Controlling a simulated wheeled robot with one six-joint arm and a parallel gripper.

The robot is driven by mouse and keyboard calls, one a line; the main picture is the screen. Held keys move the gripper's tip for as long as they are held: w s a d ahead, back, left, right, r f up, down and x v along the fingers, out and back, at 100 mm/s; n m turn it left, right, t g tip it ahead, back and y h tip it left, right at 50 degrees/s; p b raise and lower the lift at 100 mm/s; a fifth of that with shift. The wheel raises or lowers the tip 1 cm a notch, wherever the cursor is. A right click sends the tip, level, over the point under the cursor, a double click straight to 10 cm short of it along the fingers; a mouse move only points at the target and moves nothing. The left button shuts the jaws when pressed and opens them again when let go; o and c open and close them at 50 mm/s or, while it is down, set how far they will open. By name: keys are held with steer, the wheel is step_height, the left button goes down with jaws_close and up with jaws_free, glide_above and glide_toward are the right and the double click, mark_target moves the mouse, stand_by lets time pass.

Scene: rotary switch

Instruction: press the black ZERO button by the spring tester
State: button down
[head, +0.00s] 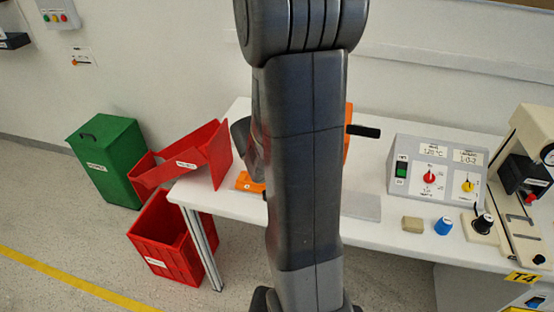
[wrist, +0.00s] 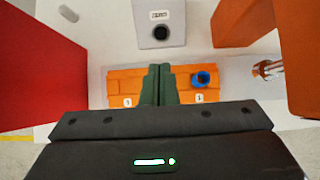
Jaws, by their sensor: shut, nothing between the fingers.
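In the wrist view a black round button (wrist: 162,34) sits on a light grey box (wrist: 145,40) with a small label above it, too small to read surely. My gripper (wrist: 160,68) is shut and empty, its dark green fingers side by side. The fingertips lie just below the button in the picture; a gap shows between them. In the head view my arm hides the gripper and the button. Part of an orange device (head: 348,150), perhaps the spring tester, shows behind my arm, with a black handle (head: 363,130) sticking out right.
Orange plates (wrist: 126,84) with a blue ring (wrist: 204,79) lie under my fingers. Tall orange parts (wrist: 300,50) stand right; a red panel (wrist: 40,70) stands left. A switch box (head: 435,170) and small knobs stand on the white table (head: 385,230) at right. Red crates (head: 172,245) stand left.

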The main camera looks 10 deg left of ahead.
steer(key=b+x, duration=0.4)
steer(key=x, duration=0.8)
steer(key=shift+f, duration=0.15)
steer(key=shift+x, duration=0.9)
steer(key=shift+w+d+f+b, duration=0.1)
steer(key=shift+w+f+b, duration=0.35)
steer(key=shift+b, duration=0.6)
steer(key=shift+f, duration=0.1)
steer(key=shift+s, duration=0.1)
